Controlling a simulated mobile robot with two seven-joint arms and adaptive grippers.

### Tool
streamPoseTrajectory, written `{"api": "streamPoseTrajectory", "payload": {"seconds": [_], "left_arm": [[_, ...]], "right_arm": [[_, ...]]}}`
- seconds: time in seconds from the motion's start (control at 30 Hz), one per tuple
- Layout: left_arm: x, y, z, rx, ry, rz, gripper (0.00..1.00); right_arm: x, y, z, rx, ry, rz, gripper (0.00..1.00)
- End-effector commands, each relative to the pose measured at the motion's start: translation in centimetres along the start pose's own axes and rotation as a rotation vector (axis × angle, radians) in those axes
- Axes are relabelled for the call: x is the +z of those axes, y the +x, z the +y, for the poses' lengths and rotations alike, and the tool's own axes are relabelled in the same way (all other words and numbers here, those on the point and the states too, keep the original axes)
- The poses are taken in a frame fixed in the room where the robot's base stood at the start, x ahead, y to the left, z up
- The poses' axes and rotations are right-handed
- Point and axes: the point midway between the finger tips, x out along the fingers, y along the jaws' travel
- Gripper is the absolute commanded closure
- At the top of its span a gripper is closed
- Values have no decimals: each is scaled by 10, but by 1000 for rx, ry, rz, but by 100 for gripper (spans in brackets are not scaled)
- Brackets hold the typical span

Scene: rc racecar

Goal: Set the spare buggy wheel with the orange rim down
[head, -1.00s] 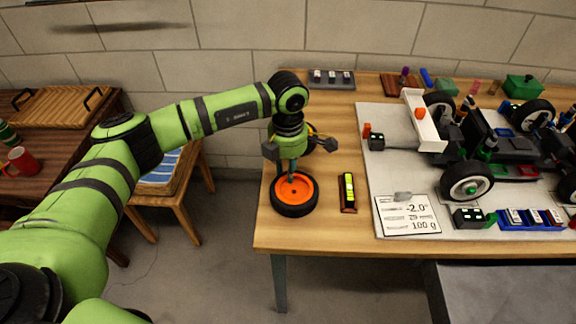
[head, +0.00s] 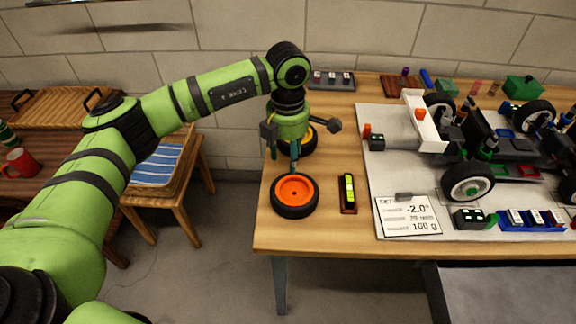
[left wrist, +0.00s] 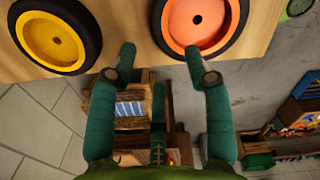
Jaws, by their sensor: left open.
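The spare buggy wheel with the orange rim (head: 295,195) lies flat on the left part of the wooden table, near its front left corner. It also shows at the top of the left wrist view (left wrist: 200,22). My left gripper (head: 283,156) is open and empty, above and just behind the wheel, with its fingers apart from it. In the left wrist view the two fingertips (left wrist: 160,62) point toward the wheel with a gap between them. My right gripper is not in view.
A yellow-rimmed wheel (head: 310,140) lies behind, partly hidden by my gripper. A spirit level (head: 348,193) lies right of the orange wheel. The buggy (head: 490,145) stands on a pale board (head: 375,160) with a printed card (head: 408,216). A stool (head: 165,175) stands left of the table.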

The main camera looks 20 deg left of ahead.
Motion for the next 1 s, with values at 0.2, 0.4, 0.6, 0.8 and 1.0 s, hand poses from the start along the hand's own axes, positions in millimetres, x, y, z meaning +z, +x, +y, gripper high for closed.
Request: {"api": "streamPoseTrajectory", "payload": {"seconds": [0.2,0.4,0.6,0.8,1.0], "left_arm": [[0,-44,0,3,1,-1,50],[0,-63,0,0,0,1,50],[-1,-66,0,0,0,2,50],[2,-64,-3,-10,5,-8,50],[58,-36,-75,-236,83,-248,50]], "right_arm": [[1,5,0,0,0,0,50],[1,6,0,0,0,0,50],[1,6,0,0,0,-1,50],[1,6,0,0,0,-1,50],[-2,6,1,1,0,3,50]]}}
